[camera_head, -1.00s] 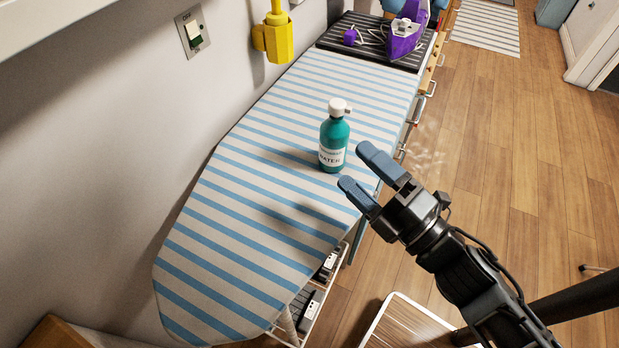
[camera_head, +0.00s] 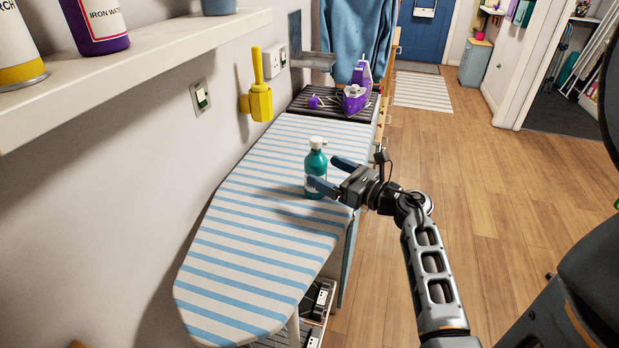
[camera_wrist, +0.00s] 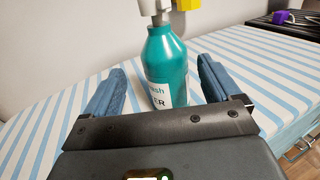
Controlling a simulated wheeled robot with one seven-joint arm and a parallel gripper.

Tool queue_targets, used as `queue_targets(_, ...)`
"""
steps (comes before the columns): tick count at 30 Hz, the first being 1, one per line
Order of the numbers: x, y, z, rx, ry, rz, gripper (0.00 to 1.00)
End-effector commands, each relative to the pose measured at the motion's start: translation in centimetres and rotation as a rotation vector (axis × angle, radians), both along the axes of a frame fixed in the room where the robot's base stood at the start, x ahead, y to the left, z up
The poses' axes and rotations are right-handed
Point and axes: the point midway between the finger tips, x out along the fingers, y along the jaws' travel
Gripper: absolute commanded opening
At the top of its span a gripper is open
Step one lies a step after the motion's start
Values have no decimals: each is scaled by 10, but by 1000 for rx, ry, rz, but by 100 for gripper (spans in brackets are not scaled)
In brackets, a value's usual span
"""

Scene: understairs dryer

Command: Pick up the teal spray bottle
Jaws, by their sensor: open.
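The teal spray bottle (camera_head: 316,172) has a white top and a white label. It stands upright on the blue-and-white striped ironing board (camera_head: 255,235). My gripper (camera_head: 333,173) is open at the bottle's right side in the head view, with its blue fingers pointing towards the bottle. In the wrist view the bottle (camera_wrist: 166,66) stands between the two spread fingers of my gripper (camera_wrist: 160,88), with a gap on each side. The bottle's lower part is hidden there by the gripper body.
A purple iron (camera_head: 356,93) rests on a dark ribbed mat (camera_head: 331,106) at the board's far end. A yellow holder (camera_head: 258,103) hangs on the left wall. A shelf with bottles (camera_head: 130,70) juts out at upper left. Wooden floor (camera_head: 480,190) lies open at right.

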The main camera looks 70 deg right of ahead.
Motion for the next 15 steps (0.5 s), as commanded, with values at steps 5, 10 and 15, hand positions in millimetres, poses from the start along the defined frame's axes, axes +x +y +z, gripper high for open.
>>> queue_targets(5,18,-6,2,1,-2,1,90)
queue_targets(10,37,-17,3,2,-3,1,90)
queue_targets(15,58,-24,1,2,-3,2,90)
